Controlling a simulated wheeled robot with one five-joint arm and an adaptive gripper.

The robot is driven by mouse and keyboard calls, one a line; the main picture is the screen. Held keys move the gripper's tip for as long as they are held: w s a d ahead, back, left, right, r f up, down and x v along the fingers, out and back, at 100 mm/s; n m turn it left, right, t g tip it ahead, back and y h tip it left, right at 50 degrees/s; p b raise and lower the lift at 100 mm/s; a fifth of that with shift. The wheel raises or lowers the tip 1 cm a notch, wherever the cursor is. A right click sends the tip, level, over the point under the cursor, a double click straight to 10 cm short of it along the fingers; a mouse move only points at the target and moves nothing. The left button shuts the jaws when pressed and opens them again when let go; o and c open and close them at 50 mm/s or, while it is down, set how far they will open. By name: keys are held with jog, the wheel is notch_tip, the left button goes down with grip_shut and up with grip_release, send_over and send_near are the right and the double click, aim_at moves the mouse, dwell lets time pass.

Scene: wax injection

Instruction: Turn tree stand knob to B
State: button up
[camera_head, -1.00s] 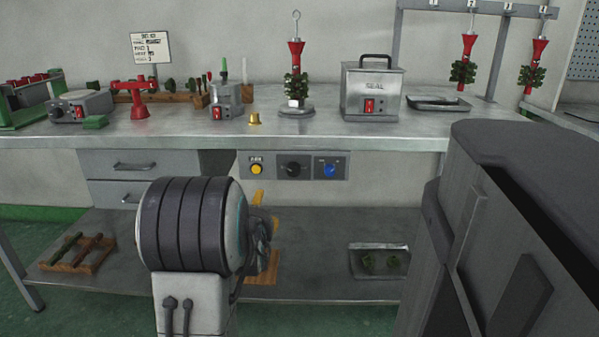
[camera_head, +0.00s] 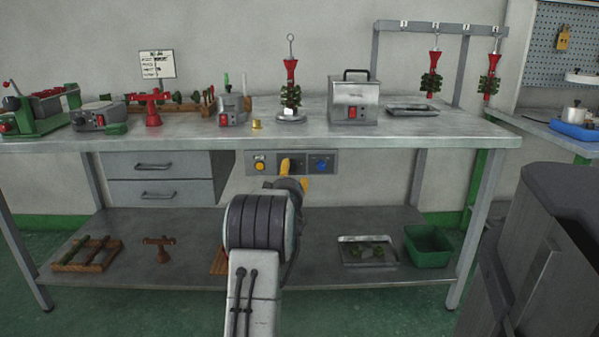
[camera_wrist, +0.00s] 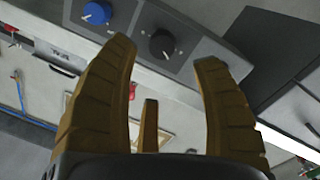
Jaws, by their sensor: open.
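In the head view my gripper (camera_head: 292,172) is in front of the panel, partly covering the black knob. The panel's lettering is too small to read. Any contact cannot be told.
A tree on a stand (camera_head: 291,90) stands on the workbench (camera_head: 200,138) above the panel. Drawers (camera_head: 150,180) are left of the panel. The lower shelf (camera_head: 190,225) carries a tray (camera_head: 345,252) and a green bin (camera_head: 428,245).

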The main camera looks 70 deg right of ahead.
aim_at(292, 167)
jog(key=shift+w+d+f+n, duration=0.1)
jog(key=shift+f+n, duration=0.05)
jog(key=shift+n, duration=0.25)
jog(key=shift+w+d+f+b, duration=0.15)
jog(key=shift+d+f+b, duration=0.05)
jog(key=shift+d+b, duration=0.6)
jog(key=b+x, duration=0.3)
jog(key=shift+b, duration=0.35)
jog(key=shift+w+d+r, duration=0.1)
jog(key=shift+d+r, duration=0.05)
jog(key=shift+d, duration=0.2)
jog(key=shift+x, duration=0.85)
jog(key=shift+c, duration=0.4)
jog(key=c, duration=1.1)
grip_shut()
